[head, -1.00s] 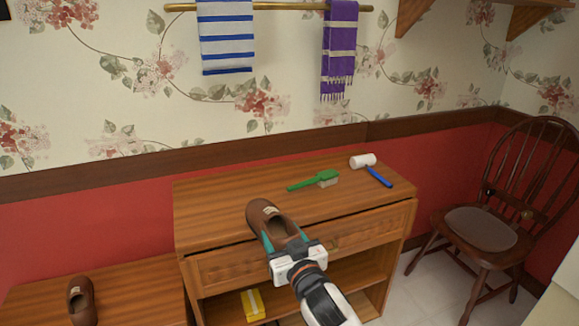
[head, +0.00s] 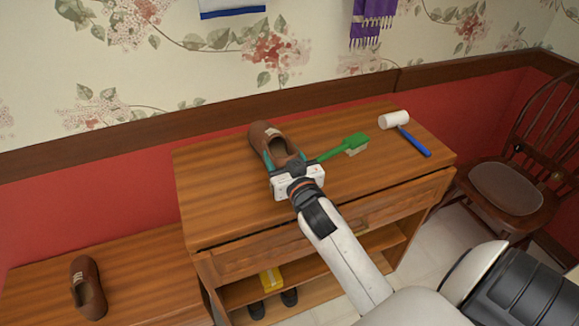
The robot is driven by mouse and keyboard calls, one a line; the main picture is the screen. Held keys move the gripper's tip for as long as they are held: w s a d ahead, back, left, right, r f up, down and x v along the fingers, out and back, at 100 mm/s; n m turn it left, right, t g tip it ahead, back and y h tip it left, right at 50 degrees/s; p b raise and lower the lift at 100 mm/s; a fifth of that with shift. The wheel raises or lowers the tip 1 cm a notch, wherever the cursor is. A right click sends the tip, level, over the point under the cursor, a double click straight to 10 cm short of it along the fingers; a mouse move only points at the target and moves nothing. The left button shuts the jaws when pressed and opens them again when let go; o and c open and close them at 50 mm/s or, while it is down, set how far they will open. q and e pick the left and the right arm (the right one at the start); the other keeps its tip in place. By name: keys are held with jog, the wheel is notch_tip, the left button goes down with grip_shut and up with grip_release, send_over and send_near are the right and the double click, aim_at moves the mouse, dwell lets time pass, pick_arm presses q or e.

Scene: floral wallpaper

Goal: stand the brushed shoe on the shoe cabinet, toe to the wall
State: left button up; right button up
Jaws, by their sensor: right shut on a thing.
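A brown shoe (head: 262,134) is over the top of the wooden shoe cabinet (head: 215,205), its toe toward the wall. My right gripper (head: 284,164) is shut on its heel end. I cannot tell whether the sole touches the cabinet top. A second brown shoe (head: 88,287) stands on the lower wooden surface at the left, toe toward the wall. My left gripper is not in view.
A green brush (head: 343,147) lies just right of the held shoe. A chair (head: 507,188) stands at the right.

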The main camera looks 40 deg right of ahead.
jog(key=shift+f+b, duration=0.45)
jog(key=shift+f, duration=2.2)
jog(key=o, duration=0.7)
jog(key=shift+f, duration=0.25)
jog(key=o, duration=0.5)
jog(key=shift+r, duration=0.1)
jog(key=shift+s+r, duration=0.1)
jog(key=b+v, duration=0.1)
jog(key=v, duration=1)
jog(key=shift+s+a, duration=0.2)
jog(key=shift+s, duration=0.15)
